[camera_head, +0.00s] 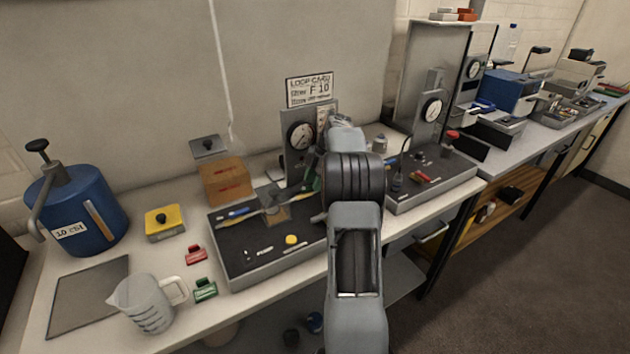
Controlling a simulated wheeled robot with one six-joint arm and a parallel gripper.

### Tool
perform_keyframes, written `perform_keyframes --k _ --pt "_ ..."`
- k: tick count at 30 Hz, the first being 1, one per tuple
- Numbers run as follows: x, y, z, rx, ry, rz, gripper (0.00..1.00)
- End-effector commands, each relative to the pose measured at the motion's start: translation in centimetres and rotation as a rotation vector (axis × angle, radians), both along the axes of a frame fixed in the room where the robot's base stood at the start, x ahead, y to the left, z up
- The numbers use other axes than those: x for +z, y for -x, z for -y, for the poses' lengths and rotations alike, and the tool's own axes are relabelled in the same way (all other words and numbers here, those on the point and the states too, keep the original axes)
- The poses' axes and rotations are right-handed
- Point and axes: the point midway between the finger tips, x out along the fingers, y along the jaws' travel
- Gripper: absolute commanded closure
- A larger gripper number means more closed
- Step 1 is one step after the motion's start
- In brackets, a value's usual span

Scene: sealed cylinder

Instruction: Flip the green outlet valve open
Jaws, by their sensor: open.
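A green part (313,179), which looks like the green valve's handle, shows just left of my arm, at the foot of the grey gauge panel (292,165). My forearm and wrist cover the area right of it, so the valve's body and the handle's exact angle are hard to make out.
A round dial gauge (300,135) and a label card (309,90) are above. A cardboard box (226,180), blue canister (75,210), yellow block (165,222), red clip (196,254), green clip (205,289) and jug (146,304) stand left. A second gauge station (432,175) stands right.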

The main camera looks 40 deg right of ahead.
Motion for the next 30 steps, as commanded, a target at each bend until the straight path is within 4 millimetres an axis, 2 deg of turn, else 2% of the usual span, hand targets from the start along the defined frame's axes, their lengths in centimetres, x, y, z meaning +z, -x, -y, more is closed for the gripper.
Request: perform_keyframes --k 5,8,21,25,30 --pt "0.3 0.0 0.1 -0.001 -0.001 -0.001 0.58" --pt "1.2 0.0 0.5 -0.002 0.000 0.001 0.58" --pt "9.4 0.4 3.9 -0.002 0.001 0.001 0.58" --pt "11.1 0.5 4.6 -0.001 0.000 0.001 0.58" --pt "12.3 0.6 5.1 0.000 0.000 0.001 0.58"
